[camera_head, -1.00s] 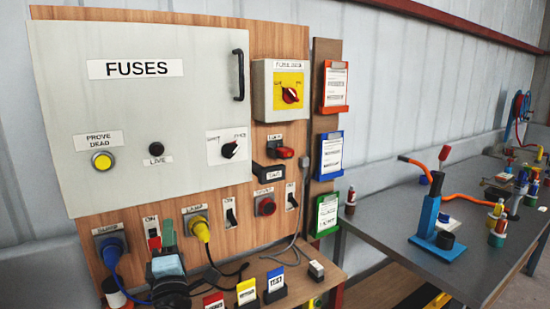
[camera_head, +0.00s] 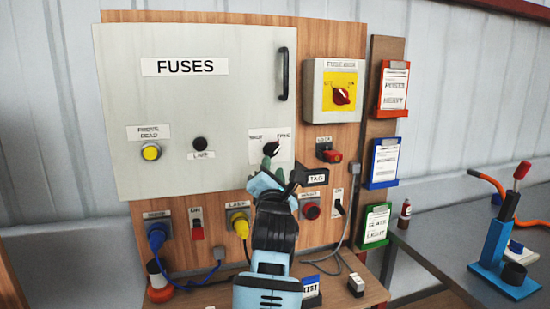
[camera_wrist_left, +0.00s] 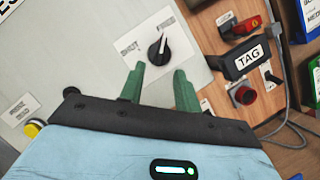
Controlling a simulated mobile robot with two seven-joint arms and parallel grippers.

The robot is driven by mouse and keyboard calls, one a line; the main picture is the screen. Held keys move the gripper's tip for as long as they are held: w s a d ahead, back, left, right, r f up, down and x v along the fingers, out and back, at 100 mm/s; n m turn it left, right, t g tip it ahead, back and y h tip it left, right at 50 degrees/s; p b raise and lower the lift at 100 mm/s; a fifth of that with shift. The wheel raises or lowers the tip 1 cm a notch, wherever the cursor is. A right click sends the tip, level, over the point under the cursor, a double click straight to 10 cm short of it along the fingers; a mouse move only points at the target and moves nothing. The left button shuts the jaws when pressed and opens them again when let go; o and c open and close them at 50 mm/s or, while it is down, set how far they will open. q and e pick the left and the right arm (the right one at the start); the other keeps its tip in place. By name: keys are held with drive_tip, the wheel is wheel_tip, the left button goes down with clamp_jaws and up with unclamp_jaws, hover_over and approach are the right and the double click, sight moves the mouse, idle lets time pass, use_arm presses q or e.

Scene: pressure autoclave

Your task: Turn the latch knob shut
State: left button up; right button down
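The latch knob (camera_head: 271,147) is a small black knob with a white pointer, on a white label at the lower right of the grey FUSES door (camera_head: 200,105). In the left wrist view the knob (camera_wrist_left: 158,48) lies just beyond the fingertips, its pointer tilted up and to the right. My left gripper (camera_head: 267,165) is just below the knob in the head view, partly covering the label's lower edge. In the left wrist view its green fingers (camera_wrist_left: 159,75) are apart with nothing between them. My right gripper is out of view.
A black TAG holder (camera_head: 311,179) and a red-handled switch (camera_head: 329,151) stick out right of the gripper. The door's black handle (camera_head: 283,74) is above. A yellow plug (camera_head: 241,225) and cables hang below. A yellow button (camera_head: 151,152) is at left.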

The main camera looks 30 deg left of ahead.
sight(273, 154)
use_arm(q)
drive_tip(key=shift+x, duration=3.05)
drive_tip(key=shift+c, duration=0.4)
clamp_jaws()
